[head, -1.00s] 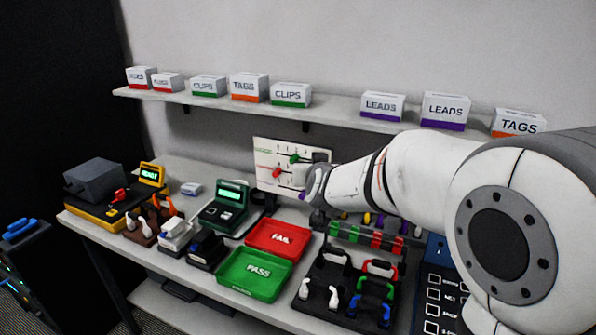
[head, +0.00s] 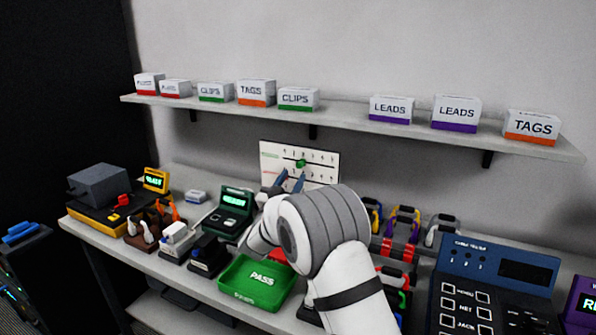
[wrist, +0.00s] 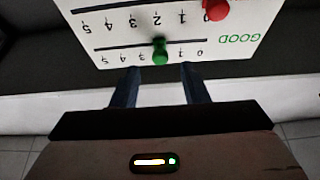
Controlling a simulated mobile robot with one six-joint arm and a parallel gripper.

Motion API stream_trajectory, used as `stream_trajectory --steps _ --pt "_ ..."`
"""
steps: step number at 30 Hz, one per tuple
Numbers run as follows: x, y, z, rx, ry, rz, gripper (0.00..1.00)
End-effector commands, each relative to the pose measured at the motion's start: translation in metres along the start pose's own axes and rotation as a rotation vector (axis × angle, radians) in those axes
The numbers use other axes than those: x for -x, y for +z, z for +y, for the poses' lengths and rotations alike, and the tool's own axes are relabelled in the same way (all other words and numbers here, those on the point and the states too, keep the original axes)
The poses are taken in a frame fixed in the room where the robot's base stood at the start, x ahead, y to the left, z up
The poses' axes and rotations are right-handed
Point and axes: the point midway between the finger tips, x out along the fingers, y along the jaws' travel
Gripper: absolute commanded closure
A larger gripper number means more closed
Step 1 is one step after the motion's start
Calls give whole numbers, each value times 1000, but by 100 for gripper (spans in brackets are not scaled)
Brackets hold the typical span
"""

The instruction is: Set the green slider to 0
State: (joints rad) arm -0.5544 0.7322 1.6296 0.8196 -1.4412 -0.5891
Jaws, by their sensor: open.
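A white slider panel (head: 325,160) stands upright against the wall at the back of the bench. Its green slider (head: 301,163) is a knob on the upper scale. In the wrist view, which shows the panel upside down, the green slider (wrist: 160,51) sits near the 2 mark, beside the green GOOD lettering. The red slider (wrist: 215,8) is on the other scale, near its 0 end. My gripper (head: 289,180) is open and empty in front of the panel. In the wrist view my gripper's fingertips (wrist: 158,72) straddle the green knob's line, with the knob just beyond them.
A shelf (head: 350,122) with labelled boxes runs above the panel. On the bench are a green PASS tray (head: 245,282), a small green-screened tester (head: 233,208) and a large blue tester (head: 490,285). My arm covers the bench middle and part of the red tray.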

Motion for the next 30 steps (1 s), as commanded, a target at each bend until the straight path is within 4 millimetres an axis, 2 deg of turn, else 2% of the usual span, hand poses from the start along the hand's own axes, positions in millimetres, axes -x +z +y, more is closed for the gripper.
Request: stream_trajectory --steps 1,6,17,30 --pt "-10 -2 1 0 1 0 59" --pt "-29 0 0 1 0 -1 59" --pt "-36 0 1 1 -1 -1 59" --pt "-36 0 1 1 0 -1 95"
